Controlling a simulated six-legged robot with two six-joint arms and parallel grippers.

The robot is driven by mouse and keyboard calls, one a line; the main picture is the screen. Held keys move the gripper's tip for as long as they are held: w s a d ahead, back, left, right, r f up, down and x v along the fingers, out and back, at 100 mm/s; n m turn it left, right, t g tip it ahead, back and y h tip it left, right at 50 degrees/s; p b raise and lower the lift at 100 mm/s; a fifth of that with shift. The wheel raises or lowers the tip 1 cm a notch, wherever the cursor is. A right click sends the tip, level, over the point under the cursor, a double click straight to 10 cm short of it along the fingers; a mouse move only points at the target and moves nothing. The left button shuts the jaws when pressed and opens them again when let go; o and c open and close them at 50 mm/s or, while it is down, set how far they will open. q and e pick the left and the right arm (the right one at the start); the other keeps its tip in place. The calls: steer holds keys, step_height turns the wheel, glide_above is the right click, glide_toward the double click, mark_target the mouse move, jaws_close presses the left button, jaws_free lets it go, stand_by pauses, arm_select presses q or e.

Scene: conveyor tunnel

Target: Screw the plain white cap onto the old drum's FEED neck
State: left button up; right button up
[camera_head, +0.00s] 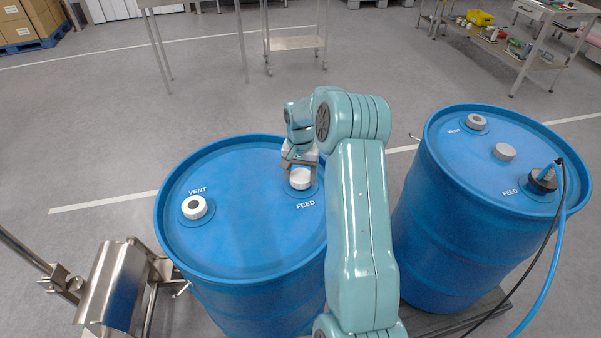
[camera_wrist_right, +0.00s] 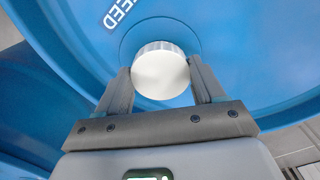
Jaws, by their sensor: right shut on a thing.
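The old drum (camera_head: 245,240) is the blue drum at the left, with VENT and FEED printed on its top. The plain white cap (camera_head: 300,179) is at its FEED neck, beside the FEED label. My right gripper (camera_head: 299,165) reaches down over the drum top and is shut on the cap. In the right wrist view the white cap (camera_wrist_right: 160,72) sits between the two grey fingers (camera_wrist_right: 160,85), with the FEED print on the blue top behind it. The neck itself is hidden under the cap. I cannot tell how far the cap is threaded. My left gripper is not in view.
A steel roller frame (camera_head: 115,285) stands at lower left. Open floor lies behind.

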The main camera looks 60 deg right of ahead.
steer(key=shift+f, duration=0.25)
stand_by(0.4)
steer(key=m+b, duration=0.1)
steer(key=m, duration=0.2)
steer(key=shift+f+b, duration=0.1)
steer(key=shift+b, duration=0.25)
steer(key=shift+w+m, duration=0.1)
steer(key=shift+m, duration=1)
steer(key=m+b, duration=0.1)
steer(key=m, duration=0.1)
steer(key=shift+d+m, duration=0.1)
steer(key=shift+m, duration=1.5)
steer(key=shift+w, duration=0.1)
